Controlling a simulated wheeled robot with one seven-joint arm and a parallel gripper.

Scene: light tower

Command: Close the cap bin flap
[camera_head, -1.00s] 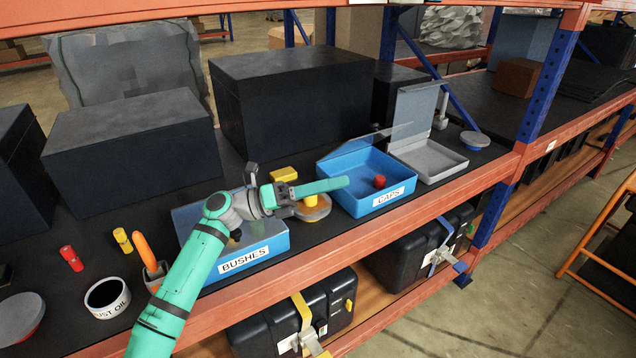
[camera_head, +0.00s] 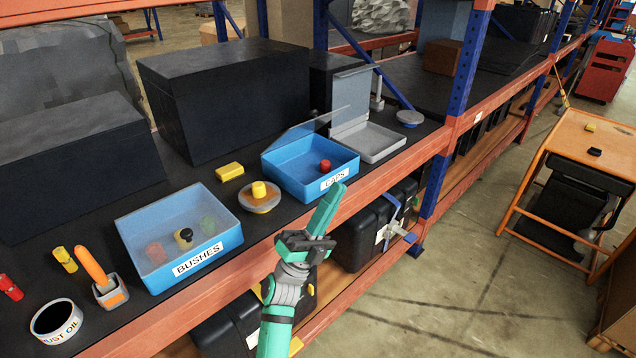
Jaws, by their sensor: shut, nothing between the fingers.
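The blue cap bin (camera_head: 287,182), labelled CAPS, stands near the shelf's front edge. Its clear flap (camera_head: 305,128) is hinged at the back and stands raised, so the bin is open. A red cap (camera_head: 325,165) lies inside it. My gripper (camera_head: 334,190) is shut and empty. In the picture it lies just below the bin's label, in front of the shelf edge; I see no contact with bin or flap.
The blue BUSHES bin (camera_head: 137,275), left, has its clear flap down over several bushes. A yellow piece sits on a round stand (camera_head: 259,204) between the bins. A grey box with raised lid (camera_head: 375,142) stands right of the cap bin.

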